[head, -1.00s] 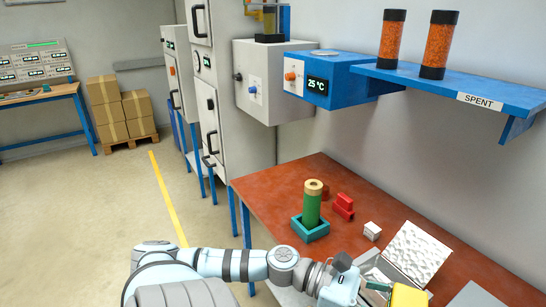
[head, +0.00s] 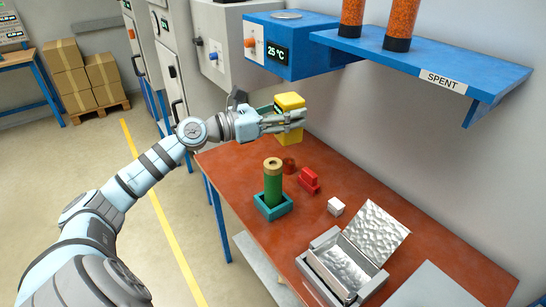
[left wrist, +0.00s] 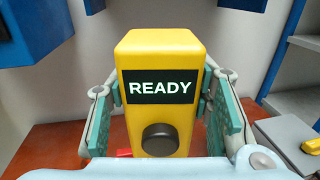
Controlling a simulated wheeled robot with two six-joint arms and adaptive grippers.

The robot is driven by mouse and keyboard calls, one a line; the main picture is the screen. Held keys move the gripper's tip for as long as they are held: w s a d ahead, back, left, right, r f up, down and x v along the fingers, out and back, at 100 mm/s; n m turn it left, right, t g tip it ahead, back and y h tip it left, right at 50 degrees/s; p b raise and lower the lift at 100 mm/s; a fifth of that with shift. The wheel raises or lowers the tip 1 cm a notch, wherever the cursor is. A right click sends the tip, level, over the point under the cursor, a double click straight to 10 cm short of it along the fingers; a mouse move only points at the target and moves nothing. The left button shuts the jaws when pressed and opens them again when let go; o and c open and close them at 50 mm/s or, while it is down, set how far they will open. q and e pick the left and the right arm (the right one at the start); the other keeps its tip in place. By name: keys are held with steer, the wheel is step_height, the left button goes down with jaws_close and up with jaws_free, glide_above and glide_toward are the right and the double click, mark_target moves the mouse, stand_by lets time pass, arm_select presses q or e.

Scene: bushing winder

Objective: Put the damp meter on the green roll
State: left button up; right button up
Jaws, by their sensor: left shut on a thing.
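The damp meter (head: 289,101) is a yellow block, held upright in the air above the back left part of the red-brown bench. In the left wrist view the damp meter (left wrist: 160,62) shows a dark screen reading READY and a dark round knob. My left gripper (head: 288,122) is shut on it, with teal pads at both its sides. The green roll (head: 272,184) stands upright in a teal square holder (head: 273,212), with a tan ring at its top. The meter is behind and above the roll, apart from it. My right gripper is not in view.
A red object (head: 309,180) and a white cube (head: 336,206) lie right of the roll. An open metal box (head: 341,268) stands at the front. A blue shelf (head: 430,66) with orange-filled cylinders and a blue unit reading 25 °C (head: 296,44) overhang the bench.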

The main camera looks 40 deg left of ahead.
arm_select(q)
steer(key=w+a+r+n+t+y, duration=0.1)
steer(key=w+a+r+n+y, duration=0.15)
steer(key=a+r, duration=0.45)
steer(key=shift+y, duration=0.35)
steer(key=f+b, duration=0.3)
steer(key=f, duration=0.7)
steer(key=f+b, duration=0.3)
steer(key=f, duration=0.7)
steer(key=shift+d+b, duration=0.2)
steer(key=shift+b, duration=0.1)
steer(key=shift+r, duration=0.15)
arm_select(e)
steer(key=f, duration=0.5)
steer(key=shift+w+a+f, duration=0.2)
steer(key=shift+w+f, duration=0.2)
arm_select(q)
steer(key=o, duration=1.3)
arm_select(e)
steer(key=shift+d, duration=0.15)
